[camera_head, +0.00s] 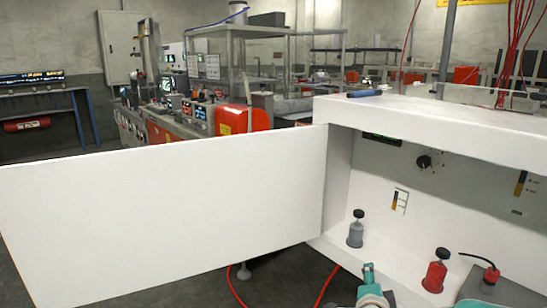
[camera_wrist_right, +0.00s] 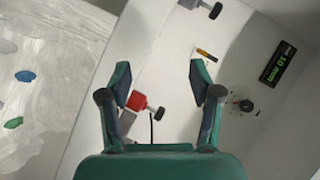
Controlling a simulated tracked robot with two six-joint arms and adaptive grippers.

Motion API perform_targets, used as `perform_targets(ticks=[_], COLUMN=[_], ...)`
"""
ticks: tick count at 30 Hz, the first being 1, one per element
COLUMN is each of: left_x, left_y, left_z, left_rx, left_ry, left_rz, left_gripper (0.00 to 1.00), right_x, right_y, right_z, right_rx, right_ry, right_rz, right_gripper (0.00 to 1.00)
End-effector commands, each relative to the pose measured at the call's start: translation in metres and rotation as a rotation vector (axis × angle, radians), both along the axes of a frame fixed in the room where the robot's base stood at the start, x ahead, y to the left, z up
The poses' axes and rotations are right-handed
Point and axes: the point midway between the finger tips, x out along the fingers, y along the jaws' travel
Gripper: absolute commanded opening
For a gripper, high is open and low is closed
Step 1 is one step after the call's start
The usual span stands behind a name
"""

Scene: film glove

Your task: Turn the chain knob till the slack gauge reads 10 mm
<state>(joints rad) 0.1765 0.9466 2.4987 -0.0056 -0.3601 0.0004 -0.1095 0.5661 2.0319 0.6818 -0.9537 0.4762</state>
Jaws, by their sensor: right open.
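The chain knob (camera_head: 424,161) is a round black knob on the white back wall inside the open cabinet. It also shows in the right wrist view (camera_wrist_right: 246,106), beyond the fingers and to their right. The slack gauge, a dark display with green digits (camera_wrist_right: 270,63), is beside the knob. Seen tilted, it appears to read 10 mm. In the head view this display (camera_head: 382,138) is partly hidden under the cabinet top. My right gripper (camera_wrist_right: 160,80) is open and empty, apart from the knob. Its teal parts (camera_head: 371,284) show at the head view's bottom edge. My left gripper is out of view.
A black-and-orange scale (camera_head: 398,201) is on the back wall. The white door (camera_head: 165,220) stands open to the left. The cabinet top (camera_head: 440,122) overhangs the knob.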

Motion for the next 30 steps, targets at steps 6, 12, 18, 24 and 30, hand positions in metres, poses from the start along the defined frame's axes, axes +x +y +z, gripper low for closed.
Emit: perform_targets(ticks=[6, 12, 18, 24, 30], left_x=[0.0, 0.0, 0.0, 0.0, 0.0], left_y=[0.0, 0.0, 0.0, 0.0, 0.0], left_z=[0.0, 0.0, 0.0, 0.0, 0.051], left_rx=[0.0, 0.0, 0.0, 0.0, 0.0], left_ry=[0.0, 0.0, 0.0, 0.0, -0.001], left_rz=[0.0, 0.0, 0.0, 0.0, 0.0], left_gripper=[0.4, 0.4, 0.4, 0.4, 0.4], right_x=[-0.065, -0.165, -0.256, -0.335, -0.335], right_y=[0.044, 0.079, 0.104, 0.122, 0.122], right_z=[-0.155, -0.253, -0.298, -0.315, -0.264], right_rx=[-0.156, -0.212, -0.207, -0.172, -0.178], right_ry=[0.419, 0.726, 0.91, 1.026, 1.023], right_rz=[0.384, 0.754, 1.051, 1.303, 1.31], right_gripper=[0.64, 0.64, 0.64, 0.64, 0.64])
